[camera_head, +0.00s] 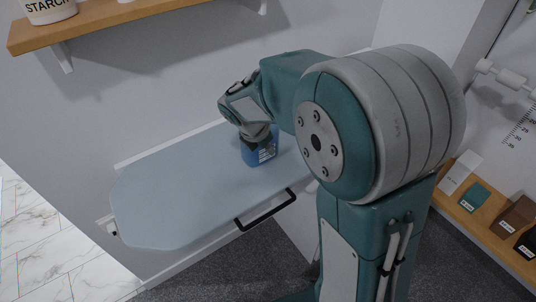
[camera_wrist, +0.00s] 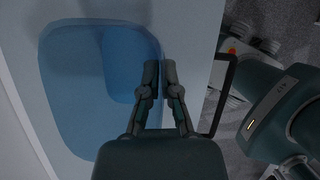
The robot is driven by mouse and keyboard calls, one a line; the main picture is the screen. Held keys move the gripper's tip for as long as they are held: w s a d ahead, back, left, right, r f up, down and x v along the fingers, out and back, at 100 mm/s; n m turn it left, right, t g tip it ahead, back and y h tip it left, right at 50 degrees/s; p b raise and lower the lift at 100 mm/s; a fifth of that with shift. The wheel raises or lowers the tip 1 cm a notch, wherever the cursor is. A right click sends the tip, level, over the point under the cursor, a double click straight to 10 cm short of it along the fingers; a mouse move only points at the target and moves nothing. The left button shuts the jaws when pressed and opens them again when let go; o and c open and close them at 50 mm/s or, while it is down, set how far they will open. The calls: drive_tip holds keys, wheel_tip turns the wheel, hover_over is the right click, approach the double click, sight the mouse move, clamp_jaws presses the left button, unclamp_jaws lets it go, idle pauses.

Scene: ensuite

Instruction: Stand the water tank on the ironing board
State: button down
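The water tank (camera_head: 258,148) is a small blue translucent container with a white label. It appears upright on the right part of the grey-blue ironing board (camera_head: 180,190); I cannot tell whether its base touches. In the wrist view the tank (camera_wrist: 75,95) fills the left side, seen close from above. My gripper (camera_wrist: 160,68) points down at the tank's top, its fingers close together with the tank's edge between them. In the head view the fingertips are hidden by my wrist and the tank's top.
A wooden shelf (camera_head: 130,22) with a white starch container (camera_head: 48,10) hangs above the board. A black metal handle (camera_head: 266,212) runs along the board's front edge. The board's left part is bare. Small boxes stand on a lower wooden shelf (camera_head: 490,228) at right.

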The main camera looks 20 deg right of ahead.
sight(265, 153)
wheel_tip(265, 153, down, 3)
drive_tip(key=shift+a+r, duration=0.15)
drive_tip(key=shift+a, duration=0.45)
drive_tip(key=c, duration=0.8)
unclamp_jaws()
drive_tip(key=shift+d, duration=0.4)
drive_tip(key=shift+a+r, duration=0.3)
drive_tip(key=shift+a, duration=0.05)
drive_tip(key=v, duration=1)
drive_tip(key=s+d+r+m+t+y, duration=0.2)
drive_tip(key=s+m, duration=0.7)
drive_tip(key=m, duration=0.2)
drive_tip(key=s+d+r+m+t+y, duration=0.1)
drive_tip(key=s+r+m+y, duration=0.1)
drive_tip(key=s+m, duration=0.8)
drive_tip(key=shift+s+d+r+m+t, duration=0.25)
drive_tip(key=shift+d+r+m+t, duration=0.2)
drive_tip(key=shift+m, duration=0.55)
